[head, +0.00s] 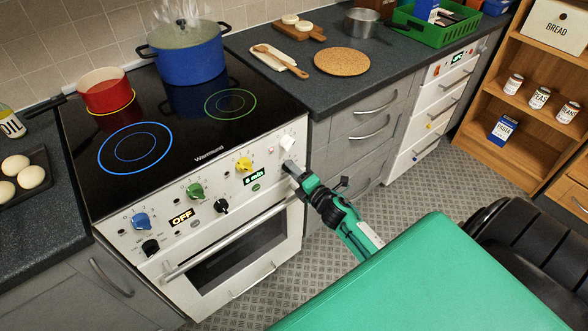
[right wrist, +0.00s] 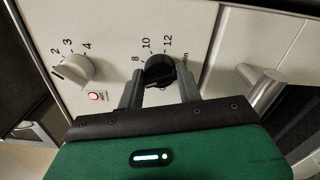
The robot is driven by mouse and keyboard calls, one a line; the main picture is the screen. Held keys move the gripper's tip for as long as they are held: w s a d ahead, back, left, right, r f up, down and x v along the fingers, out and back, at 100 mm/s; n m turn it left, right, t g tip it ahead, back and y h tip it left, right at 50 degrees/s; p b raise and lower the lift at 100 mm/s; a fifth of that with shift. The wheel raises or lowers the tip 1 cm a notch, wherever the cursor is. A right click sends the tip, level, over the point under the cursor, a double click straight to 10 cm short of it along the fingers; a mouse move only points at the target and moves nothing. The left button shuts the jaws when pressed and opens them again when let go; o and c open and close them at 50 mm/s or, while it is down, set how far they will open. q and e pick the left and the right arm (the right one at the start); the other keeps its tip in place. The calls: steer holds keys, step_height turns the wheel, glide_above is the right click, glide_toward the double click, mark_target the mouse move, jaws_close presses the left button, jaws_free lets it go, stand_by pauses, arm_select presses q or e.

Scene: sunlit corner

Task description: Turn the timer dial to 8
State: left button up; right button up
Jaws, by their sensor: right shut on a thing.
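The timer dial (right wrist: 160,70) is a black knob on the white stove front, with 8, 10 and 12 printed around it in the right wrist view. My right gripper (right wrist: 160,82) is shut on it, one finger on each side. In the head view my right gripper (head: 289,165) reaches the right end of the stove panel and hides most of the dial. The small display (head: 255,177) left of it reads "8 min". The dial's pointer is not clear. My left gripper is not in view.
A white knob (head: 287,141) sits close above the gripper; yellow (head: 244,164), green (head: 195,190) and blue (head: 141,220) knobs lie further left. The oven handle (head: 230,240) runs below. A steaming blue pot (head: 187,55) and a red pan (head: 105,92) stand on the hob.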

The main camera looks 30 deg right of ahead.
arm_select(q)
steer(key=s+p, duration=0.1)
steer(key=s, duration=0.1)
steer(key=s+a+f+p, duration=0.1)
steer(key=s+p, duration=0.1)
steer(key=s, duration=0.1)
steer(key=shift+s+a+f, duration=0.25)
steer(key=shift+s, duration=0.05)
arm_select(e)
steer(key=m, duration=0.8)
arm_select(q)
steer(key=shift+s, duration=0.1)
arm_select(e)
steer(key=shift+m, duration=0.3)
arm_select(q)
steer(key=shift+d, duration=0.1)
arm_select(e)
steer(key=o, duration=1)
steer(key=shift+s, duration=0.1)
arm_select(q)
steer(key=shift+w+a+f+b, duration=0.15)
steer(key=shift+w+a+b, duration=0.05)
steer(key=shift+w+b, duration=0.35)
arm_select(e)
steer(key=shift+s+d, duration=0.2)
steer(key=shift+s, duration=2.1)
steer(key=shift+s+d, duration=0.2)
steer(key=shift+s, duration=2.05)
steer(key=shift+s+d, duration=0.2)
steer(key=shift+s, duration=2.1)
